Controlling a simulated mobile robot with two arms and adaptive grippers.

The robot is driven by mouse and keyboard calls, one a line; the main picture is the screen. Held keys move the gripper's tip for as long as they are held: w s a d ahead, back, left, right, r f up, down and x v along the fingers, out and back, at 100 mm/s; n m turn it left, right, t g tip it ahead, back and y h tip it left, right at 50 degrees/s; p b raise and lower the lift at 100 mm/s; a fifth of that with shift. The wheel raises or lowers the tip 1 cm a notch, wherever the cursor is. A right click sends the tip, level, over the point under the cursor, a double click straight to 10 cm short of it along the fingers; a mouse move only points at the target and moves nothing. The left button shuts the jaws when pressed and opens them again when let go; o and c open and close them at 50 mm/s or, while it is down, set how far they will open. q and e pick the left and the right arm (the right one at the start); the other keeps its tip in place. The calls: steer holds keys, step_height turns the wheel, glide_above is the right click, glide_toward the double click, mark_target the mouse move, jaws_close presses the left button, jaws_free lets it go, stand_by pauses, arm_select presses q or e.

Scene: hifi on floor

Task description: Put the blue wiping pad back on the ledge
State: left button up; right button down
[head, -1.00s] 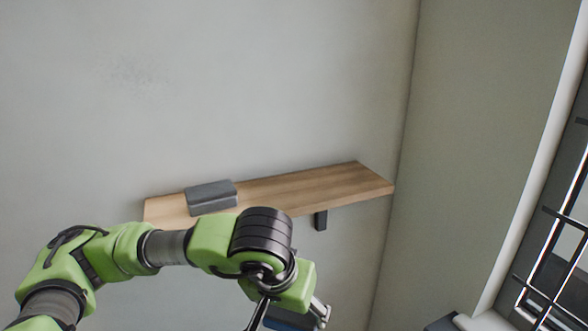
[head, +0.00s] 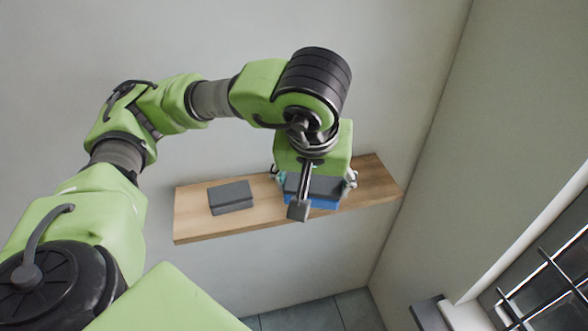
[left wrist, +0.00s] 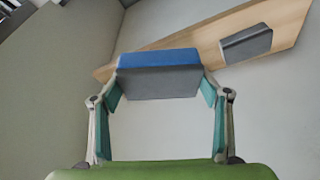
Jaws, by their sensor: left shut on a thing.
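The blue wiping pad (head: 325,203) has a blue layer and a dark grey layer. My left gripper (head: 315,182) is shut on it, with its fingers at the pad's two ends. In the left wrist view the pad (left wrist: 158,61) sits between the teal fingertips of the gripper (left wrist: 160,86). The wooden ledge (head: 270,206) is fixed to the wall. In the head view the pad overlaps the ledge's right half near its front edge. I cannot tell whether it touches the ledge. My arm hides part of the pad and ledge. My right gripper is not in view.
A dark grey block (head: 231,197) lies on the ledge's left part and also shows in the left wrist view (left wrist: 246,43). Bare ledge lies between block and pad. A side wall meets the ledge's right end. A dark barred frame (head: 545,285) is at the lower right.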

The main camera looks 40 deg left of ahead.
arm_select(q)
steer(key=shift+w+r, duration=0.1)
steer(key=shift+r, duration=0.2)
steer(key=shift+w+a+f, duration=0.15)
steer(key=shift+a, duration=0.15)
steer(key=w+a+f, duration=0.2)
steer(key=a+f, duration=0.1)
steer(key=w+a+f, duration=0.2)
steer(key=a, duration=0.2)
steer(key=w+a+f, duration=0.3)
steer(key=shift+a+f, duration=0.2)
steer(key=shift+f, duration=0.1)
steer(key=shift+w+a+f, duration=0.15)
steer(key=shift+a+f, duration=0.2)
steer(key=shift+f, duration=0.1)
step_height(320, 180, down, 2)
steer(key=shift+f+p, duration=0.25)
steer(key=shift+p, duration=0.7)
steer(key=shift+f, duration=0.35)
steer(key=shift+w, duration=0.1)
